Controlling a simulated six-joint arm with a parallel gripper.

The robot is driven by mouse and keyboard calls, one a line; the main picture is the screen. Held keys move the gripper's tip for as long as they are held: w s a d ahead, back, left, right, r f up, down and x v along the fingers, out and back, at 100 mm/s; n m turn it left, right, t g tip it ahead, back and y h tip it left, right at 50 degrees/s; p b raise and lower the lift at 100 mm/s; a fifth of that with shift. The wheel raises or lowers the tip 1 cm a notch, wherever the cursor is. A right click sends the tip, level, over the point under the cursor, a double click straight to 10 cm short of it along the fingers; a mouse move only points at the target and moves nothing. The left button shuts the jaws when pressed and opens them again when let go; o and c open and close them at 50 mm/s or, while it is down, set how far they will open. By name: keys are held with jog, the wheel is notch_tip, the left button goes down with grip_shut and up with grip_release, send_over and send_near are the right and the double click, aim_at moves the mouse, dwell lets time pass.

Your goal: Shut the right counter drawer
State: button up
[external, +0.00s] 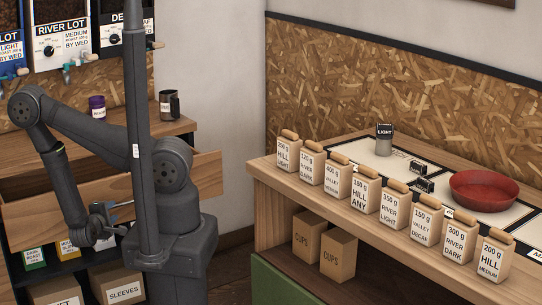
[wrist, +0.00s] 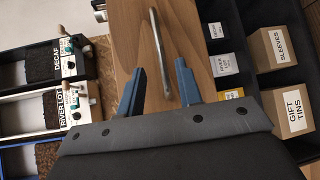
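The counter drawer (external: 40,218) at the left stands pulled out. Its wooden front juts from the counter and a dark gap shows behind it. The wooden front also fills the middle of the wrist view (wrist: 192,35), with a long metal bar handle (wrist: 157,40). In the external view, part of the handle (external: 122,205) shows beside my arm. My gripper (wrist: 160,72) is open in front of the drawer front, with one end of the handle between its fingers in the picture. I cannot tell whether they touch. My gripper (external: 103,221) is partly hidden in the external view.
Below the drawer, shelves hold a sleeves box (external: 118,287), a gift tins box (wrist: 293,109) and small cartons. A purple-topped jar (external: 97,107) and a dark metal cup (external: 169,104) stand on the counter. Bean dispensers (wrist: 73,65) are above. Another counter with several labelled bags (external: 365,195) is at right.

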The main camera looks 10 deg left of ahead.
aim_at(120, 205)
jog(key=shift+w+f, duration=0.2)
jog(key=shift+w, duration=1.1)
jog(key=shift+w+f, duration=0.2)
jog(key=shift+w, duration=1.15)
jog(key=shift+w+f, duration=0.2)
jog(key=shift+w, duration=1.1)
grip_shut()
